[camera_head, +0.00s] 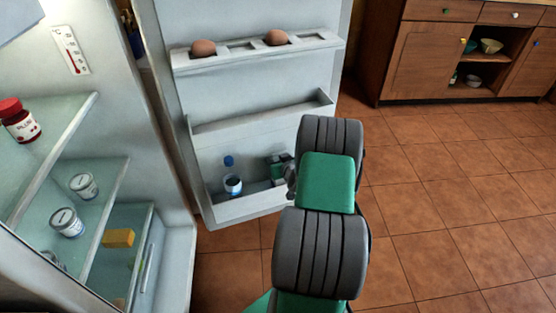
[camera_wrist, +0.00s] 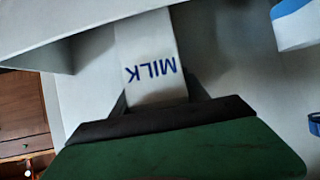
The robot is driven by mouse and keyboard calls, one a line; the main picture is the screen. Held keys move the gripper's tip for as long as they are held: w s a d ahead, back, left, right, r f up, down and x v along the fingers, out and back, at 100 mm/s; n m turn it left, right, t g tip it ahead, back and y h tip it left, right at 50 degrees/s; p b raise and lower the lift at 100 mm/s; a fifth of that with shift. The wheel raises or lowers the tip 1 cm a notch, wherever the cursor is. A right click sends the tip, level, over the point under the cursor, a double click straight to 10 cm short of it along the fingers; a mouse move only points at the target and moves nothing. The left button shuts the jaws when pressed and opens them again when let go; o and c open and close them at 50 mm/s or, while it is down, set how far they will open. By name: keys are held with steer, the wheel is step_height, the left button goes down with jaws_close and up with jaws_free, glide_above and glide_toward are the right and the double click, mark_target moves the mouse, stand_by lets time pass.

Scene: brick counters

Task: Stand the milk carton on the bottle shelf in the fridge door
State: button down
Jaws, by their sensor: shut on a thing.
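The milk carton (camera_wrist: 150,62) is white with blue MILK lettering. In the wrist view my gripper (camera_wrist: 158,97) is shut on it, with dark fingers at both sides. The lettering appears upside down in that view. In the head view, my gripper (camera_head: 279,166) is partly hidden behind my arm, at the right part of the bottle shelf (camera_head: 245,208), the lowest shelf of the open fridge door. I cannot make out the carton clearly there, nor whether its base touches the shelf. A bottle with a blue cap (camera_head: 232,182) stands on the left part of that shelf.
A middle door shelf (camera_head: 262,117) is empty above the bottle shelf. Eggs (camera_head: 203,48) sit in the top rack. Fridge shelves at left hold a red-lidded jar (camera_head: 20,121), white tubs (camera_head: 67,222) and a yellow block (camera_head: 118,238). Open floor lies right of the door.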

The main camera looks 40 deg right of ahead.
steer(key=c, duration=0.6)
jaws_free()
steer(key=shift+f, duration=0.1)
steer(key=p+v, duration=0.3)
steer(key=v, duration=0.9)
steer(key=w+a+r+n+g+y, duration=0.2)
steer(key=a+r, duration=0.1)
steer(key=a, duration=0.6)
steer(key=w+a+r+n+g+y, duration=0.1)
steer(key=a+r+n+g+y, duration=0.15)
steer(key=a, duration=0.75)
steer(key=s+a+r+g, duration=0.1)
steer(key=s+a+r, duration=0.1)
steer(key=s+a, duration=0.2)
steer(key=s+a+r+g, duration=0.2)
steer(key=s+a+r, duration=0.1)
steer(key=s+a, duration=0.1)
steer(key=s+a+r+g, duration=0.1)
steer(key=s+a+r, duration=0.2)
steer(key=s+a, duration=0.1)
steer(key=shift+s+r+m+g, duration=0.2)
steer(key=shift+s+m+g, duration=0.05)
steer(key=shift+s, duration=0.6)
